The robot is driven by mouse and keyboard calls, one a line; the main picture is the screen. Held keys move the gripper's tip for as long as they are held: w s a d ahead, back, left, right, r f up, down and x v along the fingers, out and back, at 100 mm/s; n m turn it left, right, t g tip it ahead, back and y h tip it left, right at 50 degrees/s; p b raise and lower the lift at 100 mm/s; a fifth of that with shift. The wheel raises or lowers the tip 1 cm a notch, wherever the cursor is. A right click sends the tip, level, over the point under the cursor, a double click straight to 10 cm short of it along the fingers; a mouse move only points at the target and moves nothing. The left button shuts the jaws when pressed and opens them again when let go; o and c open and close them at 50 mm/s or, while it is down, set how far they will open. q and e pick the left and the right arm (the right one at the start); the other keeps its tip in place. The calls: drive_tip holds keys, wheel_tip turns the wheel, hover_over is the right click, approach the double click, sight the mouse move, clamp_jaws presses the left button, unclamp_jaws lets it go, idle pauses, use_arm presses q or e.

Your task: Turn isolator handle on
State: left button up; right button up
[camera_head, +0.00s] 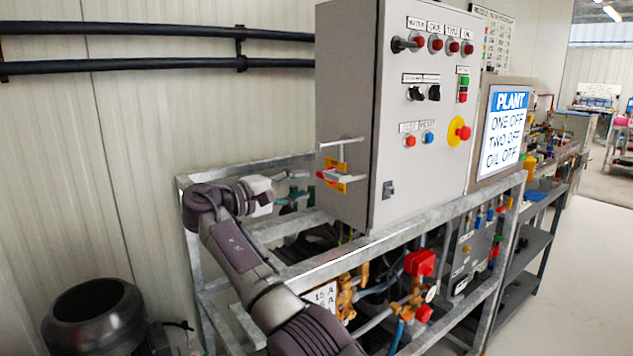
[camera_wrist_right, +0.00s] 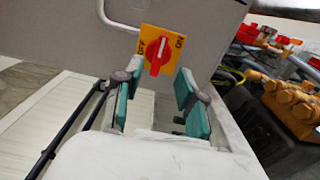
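The isolator handle (camera_head: 328,175) is a red rotary grip on a yellow plate on the left side of the grey control cabinet (camera_head: 345,80). In the right wrist view the red handle (camera_wrist_right: 157,56) has a white mark near its top, with OFF on the plate's left and ON on its right. The grip lies upright in that view, slightly tilted; I cannot tell which position it is in. My right gripper (camera_head: 294,188) is just left of the handle. Its green-padded fingers (camera_wrist_right: 157,100) are apart and empty, pointing at the handle without visible contact. My left gripper is not in view.
A pale rod (camera_head: 342,143) sticks out beside the isolator. A metal frame (camera_head: 420,230) carries the cabinet, with pipes and a red valve box (camera_head: 420,263) below. Black pipes (camera_head: 150,65) run along the wall. A dark drum-like motor (camera_head: 95,318) stands at lower left. The right floor is clear.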

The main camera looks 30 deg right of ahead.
drive_tip(key=shift+s+a, duration=0.2)
drive_tip(key=shift+a, duration=2)
